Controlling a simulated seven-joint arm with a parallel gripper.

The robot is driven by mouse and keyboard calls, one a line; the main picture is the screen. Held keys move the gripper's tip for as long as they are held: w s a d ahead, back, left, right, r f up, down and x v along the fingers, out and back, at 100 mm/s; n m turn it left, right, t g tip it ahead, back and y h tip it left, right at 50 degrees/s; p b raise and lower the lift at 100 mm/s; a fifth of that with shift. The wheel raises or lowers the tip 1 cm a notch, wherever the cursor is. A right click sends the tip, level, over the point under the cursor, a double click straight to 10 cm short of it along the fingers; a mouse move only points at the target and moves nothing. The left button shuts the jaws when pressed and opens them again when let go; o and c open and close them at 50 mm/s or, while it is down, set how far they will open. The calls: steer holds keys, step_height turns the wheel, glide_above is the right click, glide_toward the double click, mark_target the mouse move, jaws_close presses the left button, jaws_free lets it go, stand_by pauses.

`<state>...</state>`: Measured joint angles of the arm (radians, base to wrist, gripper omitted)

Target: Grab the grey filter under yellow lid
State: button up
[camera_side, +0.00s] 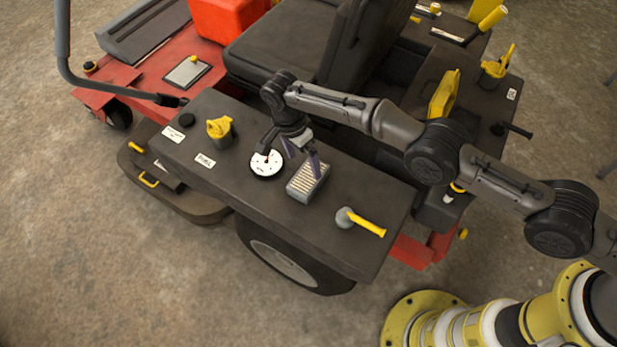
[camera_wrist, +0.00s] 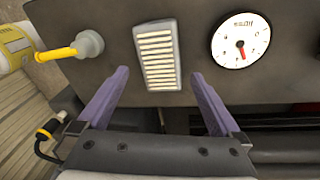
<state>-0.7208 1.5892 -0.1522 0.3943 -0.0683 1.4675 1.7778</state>
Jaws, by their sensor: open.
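The grey filter (camera_side: 308,181) is a small box with pale ribs on top, lying on the dark side panel of the mower. It also shows in the wrist view (camera_wrist: 158,55), uncovered, with no lid over it. My gripper (camera_side: 302,158) is above it, with its purple fingers open and pointing down. In the wrist view my gripper's fingers (camera_wrist: 160,80) stand to either side of the filter's near end, with nothing between them. I cannot tell if they touch it. A yellow plate (camera_side: 443,95), possibly the lid, stands tilted on the far side of the seat.
A round white gauge (camera_side: 266,162) lies just left of the filter, and a grey knob with a yellow lever (camera_side: 362,222) to its right. A yellow cap (camera_side: 219,128) sits farther left. The black seat (camera_side: 285,55) rises behind. The panel's front strip is bare.

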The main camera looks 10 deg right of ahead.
mark_target(308, 175)
steer(key=shift+s+d+f, duration=0.1)
steer(key=shift+d+f, duration=0.05)
steer(key=shift+f, duration=0.8)
steer(key=shift+s+d+f, duration=0.1)
steer(key=shift+d+f, duration=0.05)
steer(key=shift+f, duration=0.75)
steer(key=shift+d+f, duration=0.15)
steer(key=shift+f, duration=0.8)
steer(key=c, duration=1.1)
steer(key=shift+c, duration=0.2)
